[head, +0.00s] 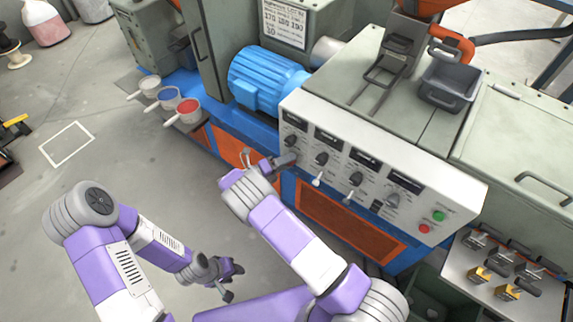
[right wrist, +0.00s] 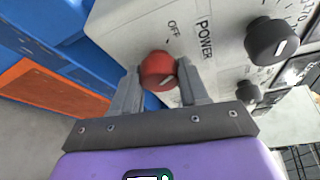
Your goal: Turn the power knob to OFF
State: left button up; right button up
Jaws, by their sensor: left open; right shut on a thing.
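The red power knob (right wrist: 157,68) is on the pale control panel (right wrist: 120,25), beside the printed words POWER and OFF. My right gripper (head: 281,162) is at the panel's left end. In the right wrist view its two fingers are on either side of the red knob, shut on it. A small pale mark shows low on the knob's right side; I cannot clearly tell which way its pointer faces. In the head view the right gripper hides the knob. My left gripper (head: 234,283) is open and empty, low over the floor, away from the panel.
Black knobs (right wrist: 272,41) sit close to the right of the red knob. In the head view a green button (head: 438,216) and a red button (head: 423,228) are at the panel's right end. A blue motor (head: 262,78) stands behind.

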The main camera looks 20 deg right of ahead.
jog(key=shift+f+n+h+b, duration=0.1)
jog(key=shift+n+h+b, duration=0.45)
jog(key=shift+n, duration=0.55)
jog(key=o, duration=1)
jog(key=shift+o, duration=0.2)
jog(key=shift+a, duration=0.1)
jog(key=v, duration=0.7)
jog(key=shift+a+p, duration=0.2)
jog(key=shift+p, duration=0.1)
jog(key=shift+s, duration=0.1)
